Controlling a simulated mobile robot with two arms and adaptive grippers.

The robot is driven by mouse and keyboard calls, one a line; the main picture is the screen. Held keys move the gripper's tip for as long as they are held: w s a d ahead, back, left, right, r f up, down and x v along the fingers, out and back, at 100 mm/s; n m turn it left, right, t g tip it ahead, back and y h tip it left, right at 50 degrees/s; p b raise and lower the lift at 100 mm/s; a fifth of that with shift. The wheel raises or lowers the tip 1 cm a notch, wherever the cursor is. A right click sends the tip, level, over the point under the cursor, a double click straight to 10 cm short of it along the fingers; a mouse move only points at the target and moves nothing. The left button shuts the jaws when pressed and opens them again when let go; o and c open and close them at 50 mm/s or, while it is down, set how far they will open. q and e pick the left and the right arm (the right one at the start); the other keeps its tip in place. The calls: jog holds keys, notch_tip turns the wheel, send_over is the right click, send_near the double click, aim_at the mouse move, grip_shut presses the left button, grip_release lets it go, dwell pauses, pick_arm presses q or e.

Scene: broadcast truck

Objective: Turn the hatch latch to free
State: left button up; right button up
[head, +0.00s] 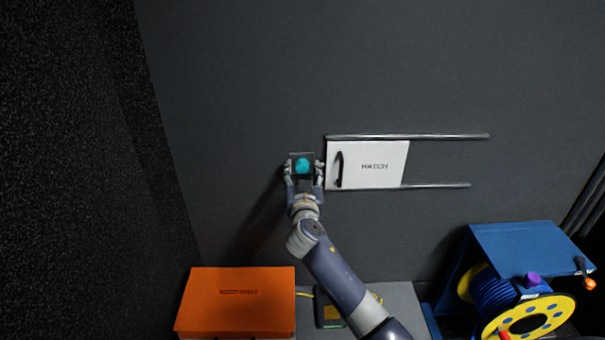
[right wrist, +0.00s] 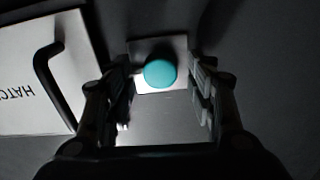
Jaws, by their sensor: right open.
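The hatch latch is a round teal knob (head: 302,166) on a small square plate on the dark wall, just left of the hatch. My right gripper (head: 304,168) is open at the latch, with a finger on each side of the knob. In the right wrist view the knob (right wrist: 160,73) sits between the open fingers (right wrist: 162,85), with gaps on both sides. The hatch (head: 378,165) is a white panel marked HATCH with a black handle (head: 339,169). It sits between two metal rails. My left gripper is out of view.
An orange case (head: 236,300) stands at the lower left. A small dark device (head: 329,312) lies on the grey surface beside it, partly behind my right arm. A blue cable reel (head: 520,300) and blue stand (head: 530,245) are at the lower right. The wall above is clear.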

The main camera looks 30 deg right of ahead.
jog(key=c, duration=1.1)
